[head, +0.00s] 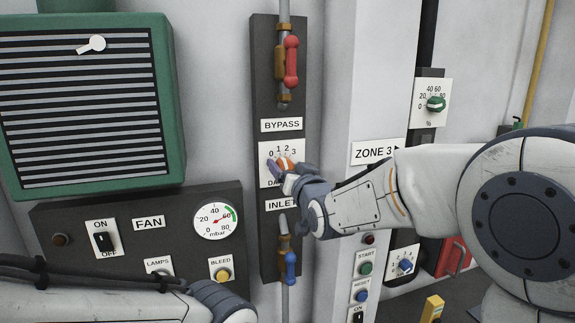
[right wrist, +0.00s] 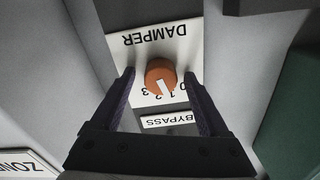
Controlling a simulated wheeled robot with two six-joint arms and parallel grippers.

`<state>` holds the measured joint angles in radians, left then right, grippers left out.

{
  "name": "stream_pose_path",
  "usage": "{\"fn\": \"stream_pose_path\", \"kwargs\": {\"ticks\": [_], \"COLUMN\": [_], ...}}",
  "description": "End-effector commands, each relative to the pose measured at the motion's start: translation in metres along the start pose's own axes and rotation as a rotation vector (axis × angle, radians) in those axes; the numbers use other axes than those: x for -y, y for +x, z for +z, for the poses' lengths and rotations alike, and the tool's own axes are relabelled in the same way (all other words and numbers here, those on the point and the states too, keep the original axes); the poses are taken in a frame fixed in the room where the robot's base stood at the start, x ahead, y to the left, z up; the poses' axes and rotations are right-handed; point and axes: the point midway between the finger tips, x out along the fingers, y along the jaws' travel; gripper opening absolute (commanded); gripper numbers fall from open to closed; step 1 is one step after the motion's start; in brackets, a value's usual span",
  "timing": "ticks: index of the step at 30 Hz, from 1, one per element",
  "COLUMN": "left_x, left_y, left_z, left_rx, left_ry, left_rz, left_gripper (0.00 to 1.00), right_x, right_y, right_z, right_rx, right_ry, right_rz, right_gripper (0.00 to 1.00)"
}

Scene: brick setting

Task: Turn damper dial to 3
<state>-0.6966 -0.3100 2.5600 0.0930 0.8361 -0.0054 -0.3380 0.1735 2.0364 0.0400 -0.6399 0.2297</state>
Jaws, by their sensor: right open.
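The damper dial is an orange round knob with a white pointer mark (right wrist: 160,76) on a white plate (right wrist: 185,45) marked DAMPER and 0 to 3. In the right wrist view the plate shows upside down and the pointer points roughly toward the 1; the exact setting is hard to tell. In the head view the knob (head: 284,163) is partly hidden by my right gripper (head: 280,167). That gripper is open, with one finger on each side of the knob (right wrist: 162,88); I cannot tell whether they touch it. My left gripper is not in view.
The dark panel holds a red BYPASS valve handle (head: 291,62) above the dial and a blue INLET handle (head: 291,267) below. A FAN panel (head: 180,205) with a gauge (head: 216,221) is at left. A ZONE 3 sign (head: 377,152) and buttons are on the pillar at right.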

Motion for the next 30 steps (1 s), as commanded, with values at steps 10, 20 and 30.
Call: {"fn": "stream_pose_path", "kwargs": {"ticks": [10,20,30], "left_x": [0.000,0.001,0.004], "left_y": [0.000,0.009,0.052], "left_z": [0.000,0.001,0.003], "left_rx": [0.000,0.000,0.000], "left_ry": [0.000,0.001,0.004], "left_rz": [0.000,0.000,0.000], "left_gripper": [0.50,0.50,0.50], "right_x": [0.000,-0.001,-0.002], "right_y": [0.000,0.000,-0.001], "right_z": [0.000,0.003,0.006], "right_rx": [0.000,0.000,-0.004], "right_ry": [0.000,0.033,0.245], "right_rz": [0.000,0.000,-0.001], "right_gripper": [0.06,0.00,0.00]}}
